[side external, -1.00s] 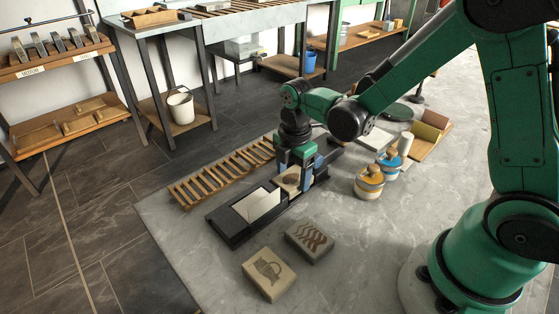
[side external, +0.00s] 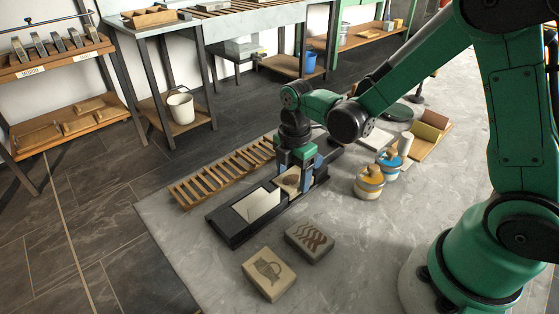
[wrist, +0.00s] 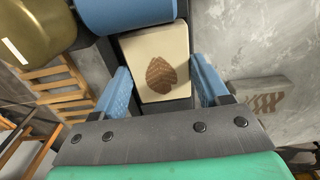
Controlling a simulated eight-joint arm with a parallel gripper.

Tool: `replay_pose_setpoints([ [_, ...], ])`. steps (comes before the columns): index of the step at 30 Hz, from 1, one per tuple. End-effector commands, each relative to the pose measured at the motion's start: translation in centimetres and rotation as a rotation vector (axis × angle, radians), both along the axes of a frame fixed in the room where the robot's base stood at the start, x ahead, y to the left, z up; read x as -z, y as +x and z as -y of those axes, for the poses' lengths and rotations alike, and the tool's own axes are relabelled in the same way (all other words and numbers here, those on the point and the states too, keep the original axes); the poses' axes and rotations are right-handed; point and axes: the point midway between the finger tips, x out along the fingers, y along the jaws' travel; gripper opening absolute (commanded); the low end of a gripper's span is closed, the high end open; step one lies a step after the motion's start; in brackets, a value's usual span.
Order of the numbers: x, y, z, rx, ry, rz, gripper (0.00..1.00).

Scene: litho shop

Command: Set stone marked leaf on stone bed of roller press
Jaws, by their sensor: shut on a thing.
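The pale stone marked with a brown leaf (wrist: 162,55) is between the two blue fingers of my gripper (wrist: 162,88) in the wrist view. In the side view my gripper (side external: 299,176) points down over the dark roller press (side external: 232,232), shut on the leaf stone (side external: 289,182). The stone is over the press bed, just beside a white sheet area (side external: 258,204). Whether its underside touches the bed cannot be told. The press's blue roller (wrist: 125,12) lies just beyond the stone in the wrist view; my gripper largely hides it in the side view.
A stone with wavy lines (side external: 310,242) and a stone with a jug picture (side external: 268,274) lie in front of the press. A slatted wooden rack (side external: 215,176) lies behind it. Yellow (side external: 369,183) and blue-topped (side external: 389,163) jars stand to the right.

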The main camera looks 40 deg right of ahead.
Motion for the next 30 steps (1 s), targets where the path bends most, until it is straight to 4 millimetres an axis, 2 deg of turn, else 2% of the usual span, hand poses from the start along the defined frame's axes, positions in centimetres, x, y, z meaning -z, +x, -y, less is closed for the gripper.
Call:
replay_pose_setpoints([
  [12,0.07,0.00,0.00,0.000,0.000,0.000,0.22],
  [13,0.07,0.00,0.00,0.000,0.000,0.000,0.76],
  [15,0.07,0.01,0.00,0.000,0.000,0.000,0.96],
  [16,0.07,0.00,0.00,0.000,0.000,0.000,1.00],
  [20,0.07,0.01,0.00,0.000,0.000,0.000,1.00],
  [22,0.07,0.00,0.00,0.000,0.000,0.000,0.86],
  [30,0.06,0.01,0.00,0.000,0.000,0.000,0.86],
])
